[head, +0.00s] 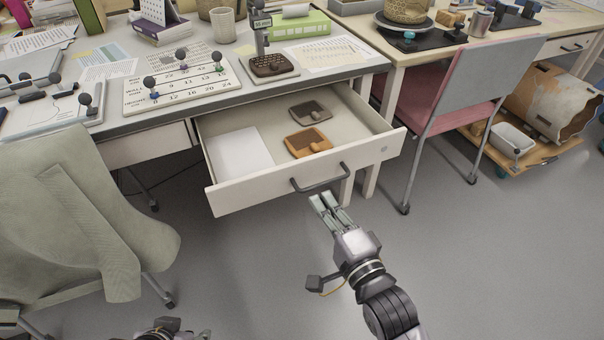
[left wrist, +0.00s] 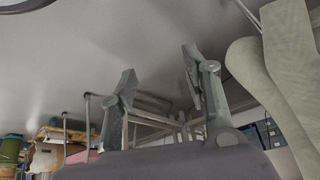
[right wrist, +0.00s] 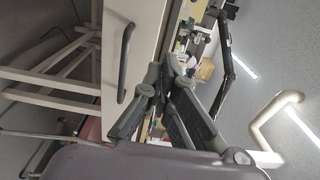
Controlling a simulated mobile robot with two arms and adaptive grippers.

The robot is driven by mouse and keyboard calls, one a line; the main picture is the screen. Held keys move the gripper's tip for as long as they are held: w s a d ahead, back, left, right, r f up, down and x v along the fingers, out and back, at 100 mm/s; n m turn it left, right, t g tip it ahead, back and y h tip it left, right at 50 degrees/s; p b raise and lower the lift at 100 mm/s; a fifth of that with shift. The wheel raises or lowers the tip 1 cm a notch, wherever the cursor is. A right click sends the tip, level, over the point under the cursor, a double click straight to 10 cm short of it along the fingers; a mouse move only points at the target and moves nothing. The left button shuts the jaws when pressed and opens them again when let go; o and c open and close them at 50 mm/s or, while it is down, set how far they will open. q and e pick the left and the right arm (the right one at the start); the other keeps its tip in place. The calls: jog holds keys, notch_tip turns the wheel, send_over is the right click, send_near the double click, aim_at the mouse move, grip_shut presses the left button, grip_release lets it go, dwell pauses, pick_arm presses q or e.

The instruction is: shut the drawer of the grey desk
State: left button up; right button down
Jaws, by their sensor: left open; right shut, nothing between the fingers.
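The grey desk's (head: 130,121) drawer (head: 290,178) is pulled well out. Its white front carries a dark bar handle (head: 322,184). My right gripper (head: 326,202) is shut and empty just in front of the handle. In the right wrist view the shut fingers (right wrist: 164,68) point past the drawer front (right wrist: 145,35), with the handle (right wrist: 124,62) to their left and apart from them. My left gripper is open and empty in the left wrist view (left wrist: 158,66); only part of its arm shows at the head view's bottom edge.
A chair with a grey-green cloth (head: 75,210) stands at the left. A pink-seated chair (head: 455,100) stands right of the drawer. The floor before the drawer is clear.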

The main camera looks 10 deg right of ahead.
aim_at(303, 171)
jog(key=b+x, duration=0.1)
jog(key=x, duration=0.8)
jog(key=shift+w+f+b, duration=0.1)
jog(key=shift+w+b, duration=0.05)
jog(key=shift+b, duration=0.25)
pick_arm(q)
jog(key=w+d+r+t+h, duration=0.1)
jog(key=w+d+r+t, duration=0.2)
jog(key=w, duration=0.6)
jog(key=shift+r+t, duration=0.95)
jog(key=shift+t, duration=0.25)
pick_arm(e)
jog(key=shift+w+a, duration=0.15)
jog(key=shift+w, duration=0.2)
